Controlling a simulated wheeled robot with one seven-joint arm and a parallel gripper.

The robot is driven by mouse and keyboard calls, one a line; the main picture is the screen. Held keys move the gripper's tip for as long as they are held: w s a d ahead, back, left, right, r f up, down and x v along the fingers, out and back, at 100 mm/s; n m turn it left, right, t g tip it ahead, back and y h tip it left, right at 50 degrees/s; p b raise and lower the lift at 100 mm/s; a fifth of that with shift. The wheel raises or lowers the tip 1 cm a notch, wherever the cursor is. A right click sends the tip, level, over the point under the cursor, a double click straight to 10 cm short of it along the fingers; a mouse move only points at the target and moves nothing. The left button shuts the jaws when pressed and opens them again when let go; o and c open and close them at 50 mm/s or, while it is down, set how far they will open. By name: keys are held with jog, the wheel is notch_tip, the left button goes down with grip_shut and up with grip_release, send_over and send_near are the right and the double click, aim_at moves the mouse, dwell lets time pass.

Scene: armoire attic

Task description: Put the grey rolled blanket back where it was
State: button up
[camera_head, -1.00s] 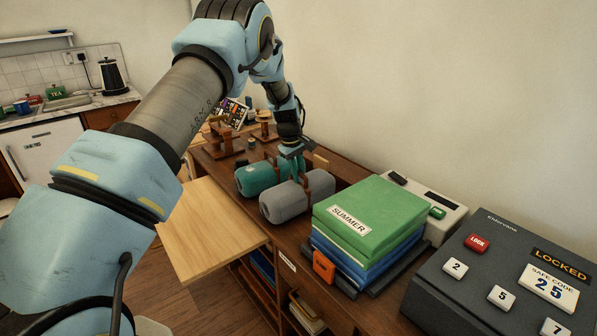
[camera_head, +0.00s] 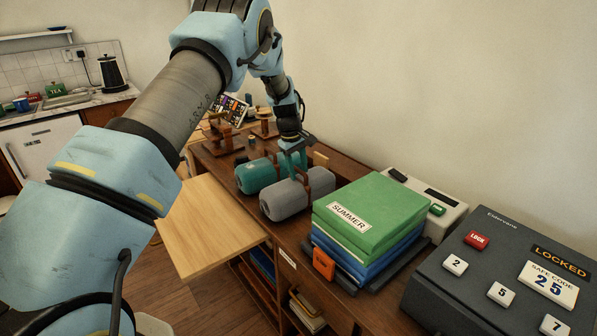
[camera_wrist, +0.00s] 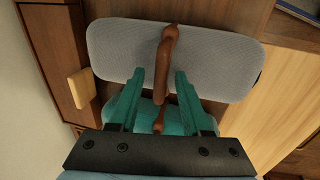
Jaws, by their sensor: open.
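The grey rolled blanket (camera_head: 292,199) lies on the brown wooden top with a brown strap handle (camera_head: 322,180) standing up from it. A teal roll (camera_head: 258,176) with a similar handle lies beside it, on the far side. My gripper (camera_head: 293,162) is above and behind the grey roll, over the teal one. In the wrist view my open gripper (camera_wrist: 160,74) has its teal fingers on either side of the brown handle, with a gap to each. The grey roll (camera_wrist: 215,58) spans the view beyond the fingertips; the teal roll shows partly beneath my gripper.
Right of the grey roll stands a stack of green and blue folded pieces (camera_head: 372,215) labelled SUMMER. A dark keypad box (camera_head: 490,260) reading LOCKED is at the right. Wooden stands (camera_head: 226,140) are behind the rolls. A light wood panel (camera_head: 208,225) juts out in front.

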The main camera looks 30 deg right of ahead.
aim_at(293, 182)
notch_tip(293, 182, up, 11)
jog(key=a+b, duration=0.2)
jog(key=b, duration=0.1)
jog(key=a+r, duration=0.2)
jog(key=a, duration=1.1)
jog(key=s+a+m+y, duration=0.1)
jog(key=s+a, duration=0.3)
jog(key=a, duration=0.9)
jog(key=s+a+f+m+t+y, duration=0.1)
jog(key=s+a+m, duration=0.1)
jog(key=s+a, duration=1.4)
jog(key=shift+a+f, duration=0.3)
jog(key=shift+f, duration=0.1)
jog(key=shift+s, duration=0.1)
